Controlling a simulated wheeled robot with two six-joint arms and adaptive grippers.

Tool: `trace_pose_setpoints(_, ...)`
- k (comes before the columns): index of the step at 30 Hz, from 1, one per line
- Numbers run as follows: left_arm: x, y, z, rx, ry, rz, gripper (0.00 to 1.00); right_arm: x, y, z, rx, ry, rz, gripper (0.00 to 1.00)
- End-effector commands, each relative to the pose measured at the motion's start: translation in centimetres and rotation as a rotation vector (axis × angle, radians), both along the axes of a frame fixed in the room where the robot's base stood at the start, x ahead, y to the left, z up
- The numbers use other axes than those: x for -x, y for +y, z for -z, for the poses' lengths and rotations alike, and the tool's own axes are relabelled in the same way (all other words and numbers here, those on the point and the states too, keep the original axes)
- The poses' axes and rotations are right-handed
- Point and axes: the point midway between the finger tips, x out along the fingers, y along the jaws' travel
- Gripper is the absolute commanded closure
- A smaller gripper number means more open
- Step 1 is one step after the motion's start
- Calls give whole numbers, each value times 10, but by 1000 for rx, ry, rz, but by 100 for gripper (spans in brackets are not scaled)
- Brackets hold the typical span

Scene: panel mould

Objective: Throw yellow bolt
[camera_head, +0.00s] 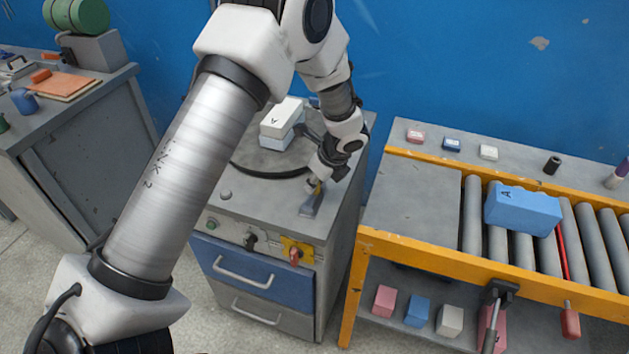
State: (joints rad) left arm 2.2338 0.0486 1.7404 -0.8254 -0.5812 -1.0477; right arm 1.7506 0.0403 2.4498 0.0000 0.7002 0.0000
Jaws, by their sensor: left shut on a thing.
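My left arm comes in from the lower left, rises and bends down to the grey cabinet top. My left gripper (315,186) is at the right front of that top, shut on a small yellow part that I take for the yellow bolt (314,187). Only a little yellow shows between the fingers. A grey metal piece (309,206) lies just below the fingertips, near the cabinet's front edge. The gripper hides most of the bolt, so its position cannot be told. My right gripper is not in view.
A round dark turntable (248,164) carries a white block (283,113) on a blue one (278,138). The cabinet front (225,221) has knobs and a red handle on a yellow plate (297,249). A roller conveyor (420,264) with a blue block (523,209) stands right.

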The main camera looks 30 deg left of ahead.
Motion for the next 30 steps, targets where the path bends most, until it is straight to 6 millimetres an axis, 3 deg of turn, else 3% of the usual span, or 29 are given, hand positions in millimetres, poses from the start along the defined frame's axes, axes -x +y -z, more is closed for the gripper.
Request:
trace_pose_setpoints(4, -5, 0, -3, 1, -14, 3, 100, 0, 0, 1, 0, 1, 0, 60)
trace_pose_setpoints(5, -5, 0, -3, 1, -14, 3, 72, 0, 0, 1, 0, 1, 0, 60)
trace_pose_setpoints(6, -5, 0, -3, 1, -14, 3, 58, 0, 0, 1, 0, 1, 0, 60)
trace_pose_setpoints(7, -5, 0, -3, 1, -14, 3, 54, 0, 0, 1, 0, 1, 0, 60)
trace_pose_setpoints(15, -3, -1, -2, 0, -9, 2, 54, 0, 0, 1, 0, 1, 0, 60)
trace_pose_setpoints(19, -3, -4, -12, 0, -11, 1, 54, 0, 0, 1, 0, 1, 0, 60)
trace_pose_setpoints(30, 1, -37, -92, -1, -13, 2, 54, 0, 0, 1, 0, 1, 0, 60)
